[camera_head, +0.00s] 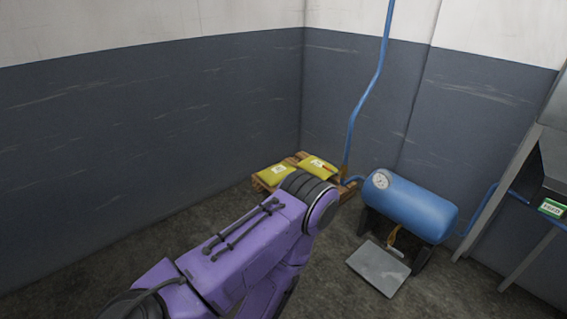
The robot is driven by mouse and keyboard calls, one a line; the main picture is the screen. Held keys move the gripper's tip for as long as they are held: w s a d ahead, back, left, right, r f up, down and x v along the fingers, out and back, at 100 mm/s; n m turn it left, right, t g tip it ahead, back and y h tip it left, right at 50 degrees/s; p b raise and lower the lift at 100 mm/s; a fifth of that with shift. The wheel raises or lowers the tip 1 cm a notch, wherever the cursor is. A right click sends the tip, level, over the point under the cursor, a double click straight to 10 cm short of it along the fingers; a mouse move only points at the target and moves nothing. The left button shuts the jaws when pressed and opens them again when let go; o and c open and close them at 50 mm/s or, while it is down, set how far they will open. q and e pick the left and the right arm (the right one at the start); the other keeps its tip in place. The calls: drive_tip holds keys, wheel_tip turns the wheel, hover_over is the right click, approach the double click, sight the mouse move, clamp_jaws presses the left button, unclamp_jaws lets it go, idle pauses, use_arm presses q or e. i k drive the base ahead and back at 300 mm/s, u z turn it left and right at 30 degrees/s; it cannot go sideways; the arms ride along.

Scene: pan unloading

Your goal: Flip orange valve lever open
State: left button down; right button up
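A small orange-yellow part (392,237) shows under the front of the blue tank (412,206). It is too small to tell whether it is the valve lever or how it is set. The tank lies on a dark stand and has a round gauge (381,181) on its left end. A purple arm of mine reaches in from the lower left to the middle of the view, left of the tank and apart from it in the picture. Neither of my grippers shows.
A grey plate (378,268) lies on the floor in front of the tank. Yellow bags (318,167) lie on a wooden pallet (260,184) in the corner. A blue pipe (366,95) runs up the wall. A metal frame (505,165) stands at right.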

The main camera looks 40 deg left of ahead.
sight(327, 168)
drive_tip(key=u, duration=0.6)
drive_tip(key=i, duration=0.6)
drive_tip(key=u, duration=0.9)
drive_tip(key=i, duration=1.7)
drive_tip(key=z, duration=1.15)
drive_tip(key=i, duration=0.4)
drive_tip(key=u, duration=0.2)
